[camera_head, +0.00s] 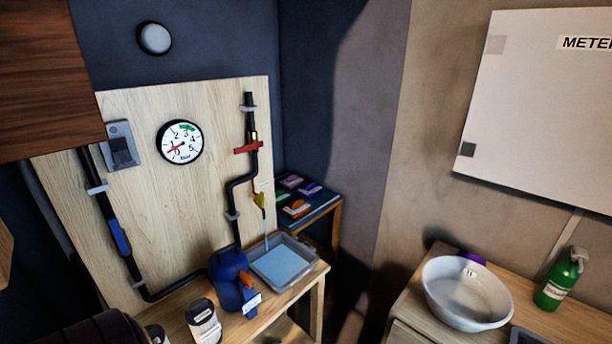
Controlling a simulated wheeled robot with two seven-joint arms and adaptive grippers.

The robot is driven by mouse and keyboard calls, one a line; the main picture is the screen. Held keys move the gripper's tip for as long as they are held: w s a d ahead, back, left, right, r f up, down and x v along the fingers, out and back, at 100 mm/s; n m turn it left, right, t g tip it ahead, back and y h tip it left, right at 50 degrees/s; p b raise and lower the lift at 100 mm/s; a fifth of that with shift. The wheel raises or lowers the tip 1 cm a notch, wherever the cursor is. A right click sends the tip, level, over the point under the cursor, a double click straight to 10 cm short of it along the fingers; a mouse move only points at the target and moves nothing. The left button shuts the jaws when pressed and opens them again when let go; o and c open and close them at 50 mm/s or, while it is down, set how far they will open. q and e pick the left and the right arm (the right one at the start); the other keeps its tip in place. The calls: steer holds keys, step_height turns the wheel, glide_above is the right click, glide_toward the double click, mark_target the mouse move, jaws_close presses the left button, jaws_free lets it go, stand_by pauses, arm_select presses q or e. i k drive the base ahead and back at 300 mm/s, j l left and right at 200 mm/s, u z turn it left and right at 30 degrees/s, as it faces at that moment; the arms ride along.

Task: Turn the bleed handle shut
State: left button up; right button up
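A small yellow handle (259,200) sits at the low end of the branch pipe on the wooden panel (190,210); I take it as the bleed handle. A thin pale stream (266,230) runs from below it into a grey tray (307,265) holding light blue water. A red handle (248,147) lies across the black pipe higher up. A blue handle (119,238) lies along the left pipe. The round gauge (180,142) has a red needle pointing near the low end of its scale. Neither of my grippers shows.
A blue vessel (228,273) with an orange lever and white tag stands left of the tray, near a labelled can (203,322). A small table (325,201) with coloured packets stands behind. At right are a white bowl (467,292) and green bottle (558,281).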

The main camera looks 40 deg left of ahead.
mark_target(260, 198)
steer(key=u, duration=2.05)
